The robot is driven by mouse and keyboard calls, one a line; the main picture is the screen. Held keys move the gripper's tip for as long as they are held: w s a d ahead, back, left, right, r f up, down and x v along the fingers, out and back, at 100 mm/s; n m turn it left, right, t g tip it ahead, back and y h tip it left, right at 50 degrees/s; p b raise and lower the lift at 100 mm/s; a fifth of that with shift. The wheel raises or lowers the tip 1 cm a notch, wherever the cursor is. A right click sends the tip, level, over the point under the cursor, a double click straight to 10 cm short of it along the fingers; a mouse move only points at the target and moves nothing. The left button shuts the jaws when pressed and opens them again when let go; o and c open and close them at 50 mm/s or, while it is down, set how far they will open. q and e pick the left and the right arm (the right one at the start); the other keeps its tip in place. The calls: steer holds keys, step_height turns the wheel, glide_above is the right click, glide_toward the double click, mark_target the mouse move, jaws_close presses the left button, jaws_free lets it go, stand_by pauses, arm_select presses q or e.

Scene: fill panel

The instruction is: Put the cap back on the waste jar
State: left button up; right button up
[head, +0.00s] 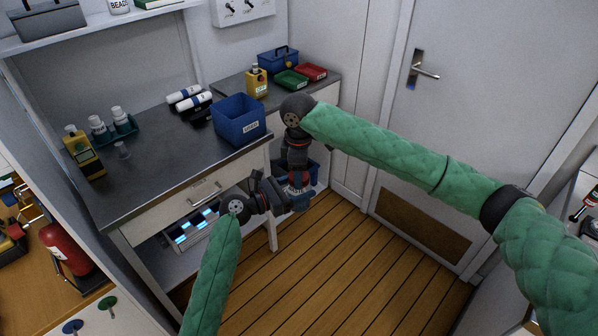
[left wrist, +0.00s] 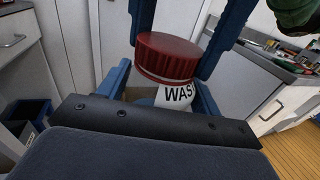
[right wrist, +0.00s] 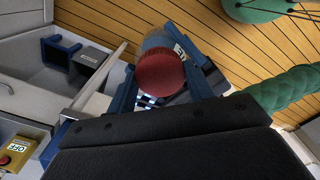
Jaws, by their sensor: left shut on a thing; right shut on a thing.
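The waste jar (left wrist: 178,98) has a white label reading "WAS" in the left wrist view. My left gripper (left wrist: 163,88) is shut on the jar's body, with blue fingers on both sides. The red ribbed cap (left wrist: 168,56) sits at the top of the jar, in line with it; I cannot tell whether it is fully seated. My right gripper (right wrist: 165,80) comes from above and is shut on the cap (right wrist: 160,73). In the head view both grippers meet in front of the counter, and the jar is mostly hidden, with some red (head: 299,177) showing.
The counter (head: 150,165) is at the left, with a blue bin (head: 238,120), bottles and a yellow device (head: 83,153) on it. A drawer front with a handle (head: 205,193) lies close to my left arm. The wooden floor (head: 330,260) is clear.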

steer(key=m, duration=0.6)
steer(key=shift+a, duration=0.1)
steer(key=m, duration=0.7)
steer(key=o, duration=1.1)
steer(key=shift+c, duration=0.2)
steer(key=shift+r, duration=2.25)
steer(key=shift+c, duration=0.4)
